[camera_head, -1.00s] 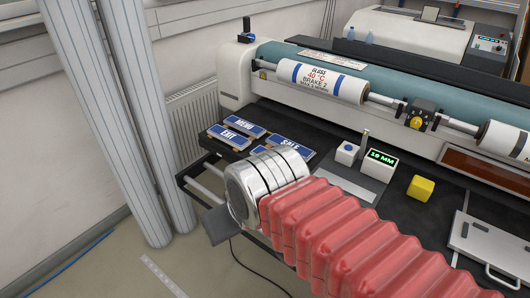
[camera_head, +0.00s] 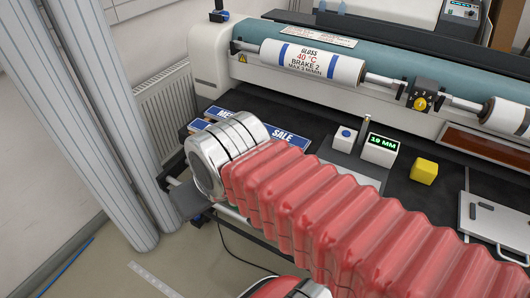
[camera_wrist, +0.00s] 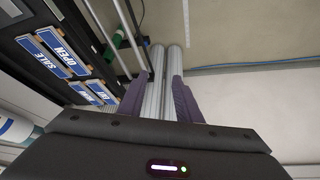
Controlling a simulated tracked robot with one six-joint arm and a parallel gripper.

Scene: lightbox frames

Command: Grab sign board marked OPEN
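The OPEN sign board (camera_wrist: 62,52) is a blue plate with white letters, lying at the upper left of the wrist view, beside the SALE sign (camera_wrist: 42,62). In the head view my arm hides the OPEN sign, while part of the SALE sign (camera_head: 287,136) shows. My gripper (camera_wrist: 160,98) is open, its two purple-grey fingers apart with nothing held between them. In the head view only a dark part of my gripper shows, beyond the table's left edge. The signs are off to the left of the fingers in the wrist view.
Two more blue signs (camera_wrist: 94,92) lie on the same black table. Tall ribbed pale columns (camera_head: 110,130) stand left of the table. A long laminating roller (camera_head: 313,64), a 19 MM display block (camera_head: 381,150) and a yellow cube (camera_head: 424,171) are at the back and right.

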